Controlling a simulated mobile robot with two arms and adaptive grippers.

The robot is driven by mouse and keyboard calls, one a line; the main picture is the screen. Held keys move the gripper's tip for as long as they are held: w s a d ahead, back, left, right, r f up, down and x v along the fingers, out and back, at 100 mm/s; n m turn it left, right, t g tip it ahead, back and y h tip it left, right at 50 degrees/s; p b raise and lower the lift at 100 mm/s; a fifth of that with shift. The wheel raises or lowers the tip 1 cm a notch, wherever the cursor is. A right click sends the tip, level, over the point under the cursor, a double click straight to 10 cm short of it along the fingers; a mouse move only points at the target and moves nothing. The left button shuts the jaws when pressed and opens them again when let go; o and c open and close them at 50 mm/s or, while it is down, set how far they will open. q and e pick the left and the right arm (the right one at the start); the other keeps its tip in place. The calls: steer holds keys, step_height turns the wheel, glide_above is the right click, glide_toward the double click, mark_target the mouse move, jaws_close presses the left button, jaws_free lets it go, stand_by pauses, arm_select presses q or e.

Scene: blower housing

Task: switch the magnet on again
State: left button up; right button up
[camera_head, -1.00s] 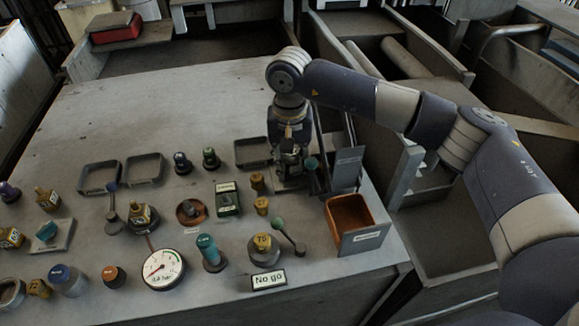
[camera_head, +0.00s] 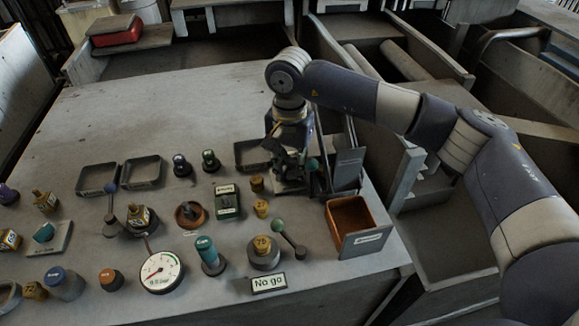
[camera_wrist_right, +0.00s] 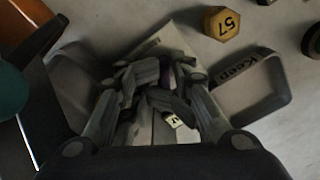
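My right gripper (camera_head: 289,166) points down at the back right of the bench, over a small grey fixture (camera_head: 292,186) that it largely hides. In the right wrist view, the fingers of the right gripper (camera_wrist_right: 158,80) are close together around a small dark purple part (camera_wrist_right: 165,68). I cannot tell whether they press on it. A pale plate of the fixture (camera_wrist_right: 168,42) shows beyond the fingertips, and a small white label (camera_wrist_right: 173,121) shows between the fingers. I cannot make out the magnet's switch or its position. My left gripper is not in view.
An orange-lined bin (camera_head: 352,216) and an upright grey panel (camera_head: 348,168) stand right of the gripper. A teal ball (camera_head: 313,164) is close beside it. A shallow tray (camera_head: 243,163) and brass pieces (camera_head: 257,184) lie to its left.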

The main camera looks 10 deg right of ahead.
mark_target(288, 169)
steer(key=shift+w+a, duration=0.15)
steer(key=shift+a, duration=0.2)
steer(key=shift+d+r+p, duration=0.2)
steer(key=shift+r+p, duration=0.95)
steer(key=shift+r, duration=1.85)
